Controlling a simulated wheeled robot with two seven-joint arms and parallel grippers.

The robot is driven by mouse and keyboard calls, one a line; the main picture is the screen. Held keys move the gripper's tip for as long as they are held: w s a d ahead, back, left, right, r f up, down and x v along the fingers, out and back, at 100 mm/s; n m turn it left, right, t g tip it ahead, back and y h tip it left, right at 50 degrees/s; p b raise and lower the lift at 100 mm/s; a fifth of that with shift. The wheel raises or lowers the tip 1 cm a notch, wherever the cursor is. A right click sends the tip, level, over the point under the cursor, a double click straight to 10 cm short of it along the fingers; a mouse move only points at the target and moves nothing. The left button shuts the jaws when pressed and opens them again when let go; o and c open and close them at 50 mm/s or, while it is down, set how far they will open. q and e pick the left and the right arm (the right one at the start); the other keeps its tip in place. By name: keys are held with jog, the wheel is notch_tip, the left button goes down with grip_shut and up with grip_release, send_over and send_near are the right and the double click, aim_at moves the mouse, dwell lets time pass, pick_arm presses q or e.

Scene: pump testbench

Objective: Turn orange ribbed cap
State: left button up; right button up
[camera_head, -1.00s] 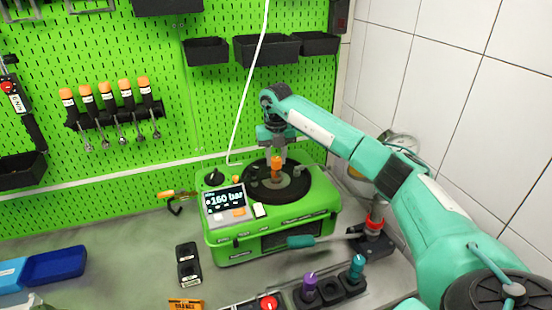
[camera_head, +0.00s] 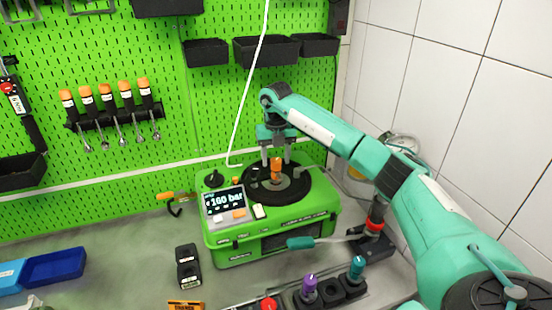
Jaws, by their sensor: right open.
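The orange ribbed cap (camera_head: 276,165) stands upright at the centre of the black round disc (camera_head: 306,190) on top of the green pump testbench (camera_head: 225,246). My right gripper (camera_head: 276,163) reaches in from the right and points down over the cap. Its two fingers are apart, one on each side of the cap's upper part. I cannot tell whether either finger touches it. The display (camera_head: 224,202) on the testbench reads 160 bar. My left gripper is not in view.
A teal-handled lever (camera_head: 300,243) lies in front of the testbench. Purple (camera_head: 309,284) and teal (camera_head: 357,267) knobbed parts stand in a holder at the front. A white cable (camera_head: 247,90) hangs behind the testbench.

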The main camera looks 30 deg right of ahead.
aim_at(276, 160)
notch_tip(276, 160, up, 6)
jog(key=shift+f+b, duration=0.1)
jog(key=shift+b, duration=1.05)
jog(key=shift+r, duration=0.65)
jog(key=shift+a+f, duration=0.1)
